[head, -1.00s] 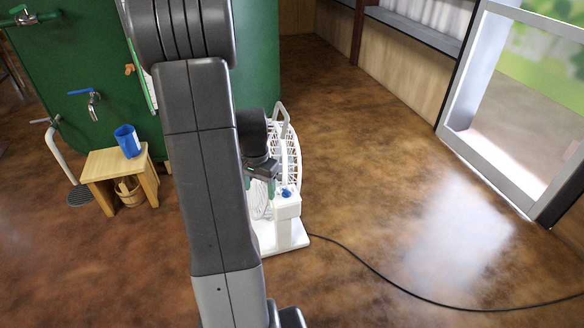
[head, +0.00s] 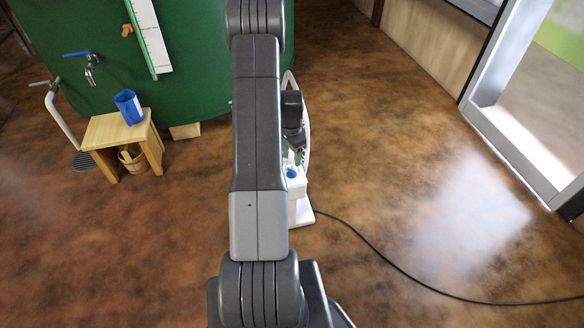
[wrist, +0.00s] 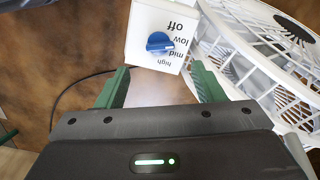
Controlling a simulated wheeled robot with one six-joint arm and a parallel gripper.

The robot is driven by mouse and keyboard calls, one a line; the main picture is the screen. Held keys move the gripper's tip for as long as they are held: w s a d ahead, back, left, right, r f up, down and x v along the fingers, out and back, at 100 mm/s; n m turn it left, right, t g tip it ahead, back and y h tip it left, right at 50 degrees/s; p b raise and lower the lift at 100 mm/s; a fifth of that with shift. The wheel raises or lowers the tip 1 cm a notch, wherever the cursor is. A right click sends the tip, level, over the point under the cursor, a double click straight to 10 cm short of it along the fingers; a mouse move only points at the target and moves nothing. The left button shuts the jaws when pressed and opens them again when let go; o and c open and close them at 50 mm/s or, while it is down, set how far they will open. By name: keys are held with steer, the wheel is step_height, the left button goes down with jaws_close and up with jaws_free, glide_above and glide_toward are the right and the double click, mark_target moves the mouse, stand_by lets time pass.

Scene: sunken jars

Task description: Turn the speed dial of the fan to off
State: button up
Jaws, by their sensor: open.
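The white fan (wrist: 255,60) shows in the wrist view with its round guard at the right. Its white control box (wrist: 143,18) carries the blue speed dial (wrist: 160,43) and the upside-down labels off, low, mid and high. The dial's ridge runs roughly sideways; its light mark faces right, near low and mid, but I cannot tell which. My gripper (wrist: 162,87) is open, its green fingers apart and empty, with the dial beyond and between them, not visibly touched. In the head view the dial (head: 291,173) sits just below my gripper (head: 298,156); my arm hides much of the fan.
A black cord (head: 385,256) runs from the fan across the brown floor. The floor right of the fan is open up to a glazed door (head: 535,110).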

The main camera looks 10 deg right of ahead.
mark_target(291, 171)
step_height(291, 171, down, 8)
steer(key=shift+r, duration=0.1)
steer(key=shift+c, duration=0.2)
steer(key=shift+b, duration=0.3)
steer(key=c, duration=0.9)
